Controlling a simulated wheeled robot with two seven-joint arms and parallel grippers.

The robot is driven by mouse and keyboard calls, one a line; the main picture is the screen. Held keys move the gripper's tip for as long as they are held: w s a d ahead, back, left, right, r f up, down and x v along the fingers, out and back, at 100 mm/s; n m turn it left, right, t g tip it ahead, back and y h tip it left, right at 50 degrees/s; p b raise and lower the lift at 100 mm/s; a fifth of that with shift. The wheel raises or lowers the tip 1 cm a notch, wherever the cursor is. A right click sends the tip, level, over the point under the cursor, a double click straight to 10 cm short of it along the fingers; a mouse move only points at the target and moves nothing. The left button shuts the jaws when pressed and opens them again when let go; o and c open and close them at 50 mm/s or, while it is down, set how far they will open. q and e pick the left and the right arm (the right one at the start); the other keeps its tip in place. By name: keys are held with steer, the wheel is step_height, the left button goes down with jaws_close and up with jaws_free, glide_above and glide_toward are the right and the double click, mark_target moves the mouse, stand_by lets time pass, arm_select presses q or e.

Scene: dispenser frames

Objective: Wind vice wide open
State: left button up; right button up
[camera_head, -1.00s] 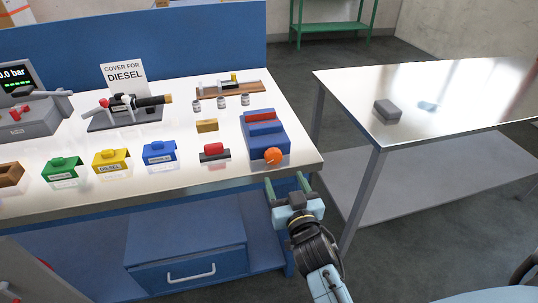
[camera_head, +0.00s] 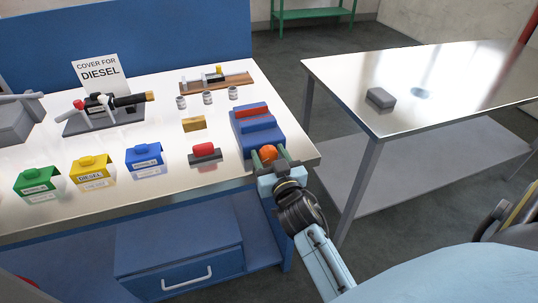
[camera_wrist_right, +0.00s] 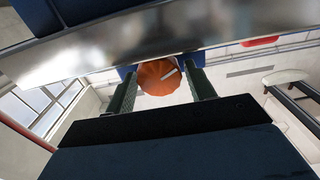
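The blue vice (camera_head: 256,130) with a red strip along its jaw sits at the right front corner of the workbench. Its orange round knob (camera_head: 268,153) faces the front edge. My right gripper (camera_head: 268,158) is open, with its two green fingers on either side of the knob. A white mark shows on the knob's face. My left gripper is not in view.
Blue, yellow and green covers stand farther left. A separate metal table (camera_head: 425,85) with a grey block (camera_head: 380,98) stands to the right, across a floor gap.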

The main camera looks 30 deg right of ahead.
steer(key=c, duration=0.7)
steer(key=shift+n+p, duration=0.45)
steer(key=shift+n, duration=0.55)
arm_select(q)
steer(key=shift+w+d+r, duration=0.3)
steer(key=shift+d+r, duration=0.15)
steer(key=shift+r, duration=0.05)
arm_select(e)
steer(key=shift+n, duration=0.3)
steer(key=o, duration=1)
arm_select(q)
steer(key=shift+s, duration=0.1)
arm_select(e)
steer(key=shift+a, duration=0.1)
